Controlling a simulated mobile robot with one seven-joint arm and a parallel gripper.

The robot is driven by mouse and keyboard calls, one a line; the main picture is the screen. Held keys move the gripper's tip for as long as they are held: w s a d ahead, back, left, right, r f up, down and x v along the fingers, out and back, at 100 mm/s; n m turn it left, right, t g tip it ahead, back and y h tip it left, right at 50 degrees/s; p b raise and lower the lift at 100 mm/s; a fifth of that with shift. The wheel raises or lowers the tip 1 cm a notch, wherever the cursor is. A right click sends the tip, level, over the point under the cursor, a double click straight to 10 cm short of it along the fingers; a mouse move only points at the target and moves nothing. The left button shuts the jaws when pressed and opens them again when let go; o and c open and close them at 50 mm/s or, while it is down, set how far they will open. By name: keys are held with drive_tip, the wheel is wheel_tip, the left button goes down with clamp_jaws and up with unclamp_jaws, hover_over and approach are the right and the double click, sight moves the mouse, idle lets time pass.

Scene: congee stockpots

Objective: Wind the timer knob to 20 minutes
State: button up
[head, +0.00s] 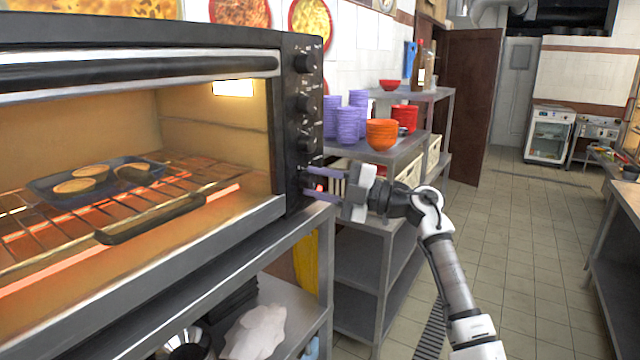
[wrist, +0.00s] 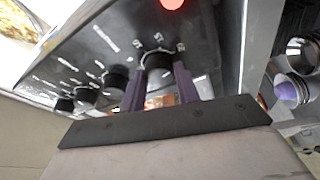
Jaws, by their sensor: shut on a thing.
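The black oven (head: 285,150) stands at the left with a column of round black knobs on its right-hand panel. My gripper (head: 308,184) reaches the lowest knob from the right, its two purple fingers level with the panel. In the wrist view the lowest knob (wrist: 157,61), taken as the timer knob, sits between the purple fingers of my gripper (wrist: 159,82), which are shut on it. Small white marks ring this knob. Its pointer and setting cannot be read. A red light (wrist: 172,3) glows on the panel beyond it.
The other knobs (wrist: 115,78) line up to the left in the wrist view. Inside the oven, a dark tray (head: 50,190) holds several round pastries on the rack. Purple and orange bowls (head: 381,134) stand on a shelf behind my gripper. The tiled floor at right is open.

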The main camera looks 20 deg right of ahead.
drive_tip(key=o, duration=1)
drive_tip(key=shift+c, duration=0.2)
drive_tip(key=b+v, duration=0.4)
drive_tip(key=v, duration=0.9)
drive_tip(key=shift+d, duration=0.35)
drive_tip(key=shift+s, duration=0.15)
